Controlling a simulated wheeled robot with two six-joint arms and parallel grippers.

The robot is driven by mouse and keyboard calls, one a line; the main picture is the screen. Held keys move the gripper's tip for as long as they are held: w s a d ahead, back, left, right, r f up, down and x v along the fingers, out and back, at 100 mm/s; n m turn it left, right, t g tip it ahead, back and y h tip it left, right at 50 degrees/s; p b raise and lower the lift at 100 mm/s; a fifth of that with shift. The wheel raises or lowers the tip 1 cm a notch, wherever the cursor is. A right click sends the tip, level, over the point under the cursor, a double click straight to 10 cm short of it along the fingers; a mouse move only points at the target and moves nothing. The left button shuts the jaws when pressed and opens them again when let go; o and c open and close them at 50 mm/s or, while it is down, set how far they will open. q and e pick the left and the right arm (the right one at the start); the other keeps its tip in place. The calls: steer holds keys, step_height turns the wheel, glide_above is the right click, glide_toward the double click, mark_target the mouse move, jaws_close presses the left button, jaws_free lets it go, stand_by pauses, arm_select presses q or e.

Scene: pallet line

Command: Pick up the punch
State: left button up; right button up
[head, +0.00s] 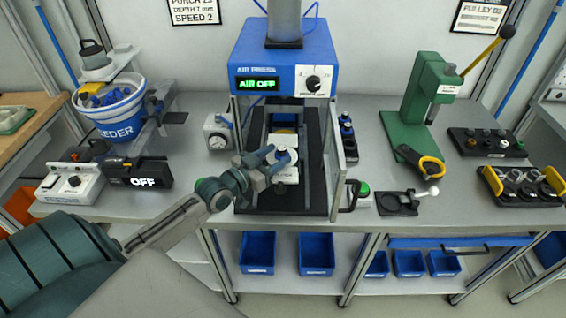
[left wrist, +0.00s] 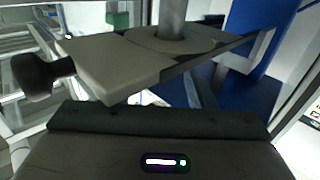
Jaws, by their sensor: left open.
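My left gripper (head: 272,164) is open and reaches in from the left into the blue air press (head: 288,72), low over the press bed. Just beyond its fingers a light block (head: 287,174) sits on the bed, with a small blue and dark piece on top, partly hidden by the gripper. I cannot tell for sure which piece is the punch. A small rack (head: 347,128) with dark and blue pieces stands right of the press. The left wrist view looks up at a plate (left wrist: 130,70) around a grey ram (left wrist: 173,18), with a black knob (left wrist: 42,78). No held object shows.
The press's clear door (head: 338,150) stands open at the right of the bed. A gauge (head: 217,131) is left of the press, a feeder bucket (head: 112,110) farther left. A green hand press (head: 415,105) and trays stand on the right.

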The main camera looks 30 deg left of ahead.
mark_target(285, 147)
arm_select(q)
steer(key=shift+b+x, duration=0.45)
steer(key=shift+x, duration=0.45)
steer(key=x, duration=0.3)
steer(key=shift+w+a+r, duration=0.1)
steer(key=shift+w+a, duration=0.05)
steer(key=shift+a, duration=0.2)
steer(key=shift+w+d, duration=0.1)
steer(key=shift+w, duration=0.15)
steer(key=shift+s, duration=0.15)
steer(key=shift+c, duration=0.2)
arm_select(e)
steer(key=shift+w+d+f, duration=0.25)
steer(key=shift+w+f, duration=0.05)
steer(key=shift+w, duration=0.25)
steer(key=shift+w+d+f, duration=0.2)
steer(key=shift+w+f, duration=0.05)
steer(key=shift+w, duration=0.25)
arm_select(q)
steer(key=c, duration=0.4)
jaws_close()
arm_select(e)
steer(key=shift+w+t, duration=0.3)
steer(key=shift+w, duration=0.15)
